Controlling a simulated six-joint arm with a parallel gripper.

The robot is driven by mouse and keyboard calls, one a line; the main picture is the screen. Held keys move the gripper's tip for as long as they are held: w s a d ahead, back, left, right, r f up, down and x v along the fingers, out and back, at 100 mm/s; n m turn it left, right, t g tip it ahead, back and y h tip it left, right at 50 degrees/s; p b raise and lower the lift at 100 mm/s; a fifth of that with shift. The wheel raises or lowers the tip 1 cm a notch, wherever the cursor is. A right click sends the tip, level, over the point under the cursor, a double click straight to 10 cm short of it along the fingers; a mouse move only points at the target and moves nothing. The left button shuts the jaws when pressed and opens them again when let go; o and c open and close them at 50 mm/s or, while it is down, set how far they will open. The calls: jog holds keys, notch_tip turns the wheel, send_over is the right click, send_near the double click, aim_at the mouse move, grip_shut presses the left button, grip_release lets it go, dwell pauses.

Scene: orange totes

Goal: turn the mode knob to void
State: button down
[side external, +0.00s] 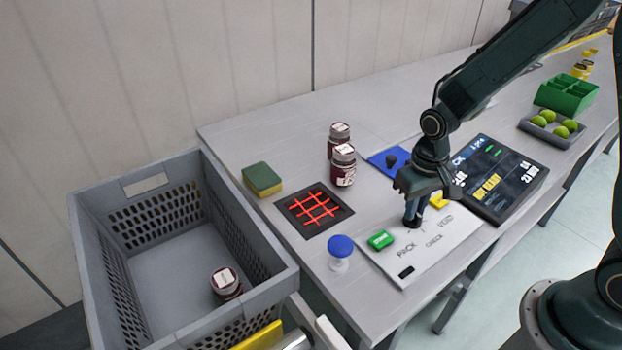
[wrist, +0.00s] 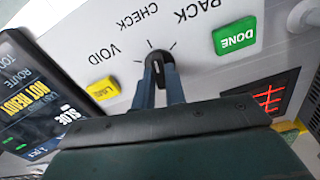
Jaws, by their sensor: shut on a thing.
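The mode knob (wrist: 159,66) is small and black, on a white panel (side external: 404,271) marked PACK, CHECK and VOID. In the wrist view, its white line points up, roughly toward the middle tick by CHECK; VOID is to the left and PACK to the upper right. My gripper (wrist: 157,82) comes straight down over the panel, its two fingers shut on the knob's sides. In the side view my gripper (side external: 413,220) largely hides the knob.
On the panel are a green DONE button (side external: 380,240) and a yellow button (side external: 438,201). A dark screen (side external: 495,180) reading NOT READY lies beside it. A blue-topped stamp (side external: 340,253), two jars (side external: 342,165) and a grey crate (side external: 282,278) holding one jar stand left.

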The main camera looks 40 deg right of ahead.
jog(key=n, duration=1.4)
jog(key=shift+a+r, duration=0.1)
dwell(0.4)
jog(key=c, duration=1.4)
grip_release()
jog(key=shift+c, duration=0.2)
notch_tip(320, 180, up, 14)
